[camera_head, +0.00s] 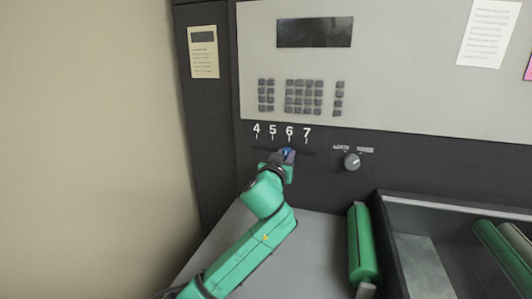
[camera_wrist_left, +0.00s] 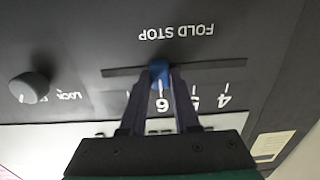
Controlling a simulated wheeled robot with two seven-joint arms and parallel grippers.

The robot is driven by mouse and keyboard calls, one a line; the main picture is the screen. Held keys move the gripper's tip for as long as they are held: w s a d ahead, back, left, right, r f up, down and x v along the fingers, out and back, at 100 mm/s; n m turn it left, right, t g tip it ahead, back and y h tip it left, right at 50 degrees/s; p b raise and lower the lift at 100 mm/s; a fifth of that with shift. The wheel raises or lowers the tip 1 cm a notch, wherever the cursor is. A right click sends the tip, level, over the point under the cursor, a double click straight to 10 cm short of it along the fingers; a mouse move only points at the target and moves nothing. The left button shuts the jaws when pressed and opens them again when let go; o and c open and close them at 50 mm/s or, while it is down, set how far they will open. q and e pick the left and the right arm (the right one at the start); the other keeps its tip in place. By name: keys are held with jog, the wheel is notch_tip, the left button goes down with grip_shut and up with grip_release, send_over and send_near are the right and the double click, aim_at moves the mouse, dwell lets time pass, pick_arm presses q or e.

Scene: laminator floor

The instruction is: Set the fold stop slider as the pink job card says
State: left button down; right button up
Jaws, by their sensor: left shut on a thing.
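The blue fold stop slider (camera_wrist_left: 159,70) sits in a dark horizontal slot (camera_wrist_left: 215,65) under the numbers 4 to 7. The wrist view is upside down, and there the slider lines up with the 6 mark. My left gripper (camera_head: 287,156) is shut on the slider, one finger on each side, and one finger hides the 7 in the wrist view. In the head view a bit of the blue slider (camera_head: 287,152) shows at the 6. The pink job card (camera_head: 529,68) is cut off at the right edge, its text out of view. My right gripper is not in view.
A grey knob (camera_head: 352,162) sits right of the slot. A keypad (camera_head: 303,96) and dark display (camera_head: 314,32) are above. A cream card (camera_head: 203,52) and a white sheet (camera_head: 486,33) are on the machine. A green roller (camera_head: 362,245) and tray (camera_head: 450,207) lie lower right.

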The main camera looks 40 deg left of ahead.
pick_arm(q)
jog(key=shift+d+f, duration=0.15)
jog(key=c, duration=0.6)
grip_release()
jog(key=shift+c, duration=0.2)
jog(key=b+v, duration=0.2)
jog(key=v, duration=1.2)
jog(key=shift+s, duration=0.3)
jog(key=shift+d, duration=0.1)
